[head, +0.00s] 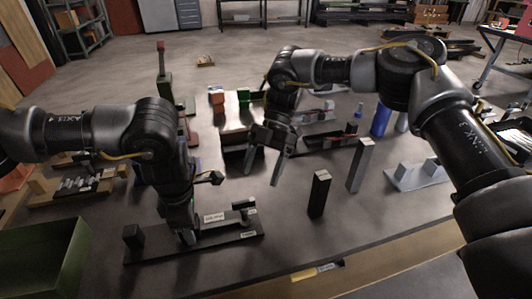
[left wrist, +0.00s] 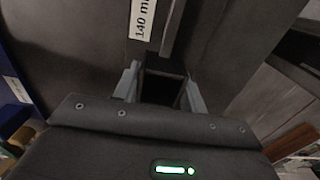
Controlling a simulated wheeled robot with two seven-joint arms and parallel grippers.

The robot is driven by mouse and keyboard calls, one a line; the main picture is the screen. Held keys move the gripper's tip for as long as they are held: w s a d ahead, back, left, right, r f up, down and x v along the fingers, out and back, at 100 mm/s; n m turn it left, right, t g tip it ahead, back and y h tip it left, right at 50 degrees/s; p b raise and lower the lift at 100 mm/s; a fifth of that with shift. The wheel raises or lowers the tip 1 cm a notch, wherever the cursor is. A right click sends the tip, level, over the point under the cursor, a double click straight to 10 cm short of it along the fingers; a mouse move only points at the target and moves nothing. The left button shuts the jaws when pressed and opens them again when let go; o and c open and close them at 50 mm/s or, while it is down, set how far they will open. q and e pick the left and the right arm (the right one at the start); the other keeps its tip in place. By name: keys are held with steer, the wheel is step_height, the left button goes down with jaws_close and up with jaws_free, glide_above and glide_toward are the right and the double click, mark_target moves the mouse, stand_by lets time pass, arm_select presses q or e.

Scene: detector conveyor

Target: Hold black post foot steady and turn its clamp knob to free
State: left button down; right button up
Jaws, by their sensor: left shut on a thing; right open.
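My left gripper (head: 187,236) points down at a long black rail (head: 150,256) near the front of the table. In the left wrist view its fingers (left wrist: 163,85) are shut on a dark square block (left wrist: 160,88), apparently the black post foot. A "140 m…" label (left wrist: 142,18) lies just past it. On the rail, a dark block (head: 133,238) stands at the left end and a black knob-like clamp part (head: 243,204) at the right. I cannot tell for sure which part is the clamp knob. My right gripper (head: 264,170) is open and empty, above the table to the right.
A green bin (head: 45,258) is at the front left. A blue cylinder (head: 380,121) and several rail assemblies stand further back. The table's front edge runs just below the rail.

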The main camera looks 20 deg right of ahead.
mark_target(244, 201)
steer(key=s+a+r+n+t+h, duration=0.1)
steer(key=s+r, duration=0.1)
steer(key=r, duration=0.3)
steer(key=s+a+r+n+t+h, duration=0.1)
steer(key=s+a+r, duration=0.1)
steer(key=r, duration=0.3)
steer(key=shift+t, duration=0.3)
steer(key=x, duration=1.1)
steer(key=shift+w+d+f, duration=0.1)
steer(key=shift+d+f, duration=0.2)
steer(key=shift+f, duration=0.2)
steer(key=m+t, duration=0.1)
steer(key=m, duration=0.3)
steer(key=shift+d+r, duration=0.1)
steer(key=shift+d, duration=0.05)
steer(key=m+t+y, duration=0.1)
steer(key=m+t, duration=0.1)
steer(key=m, duration=0.3)
steer(key=v, duration=1.2)
steer(key=shift+s, duration=0.25)
arm_select(q)
steer(key=c, duration=0.7)
jaws_free()
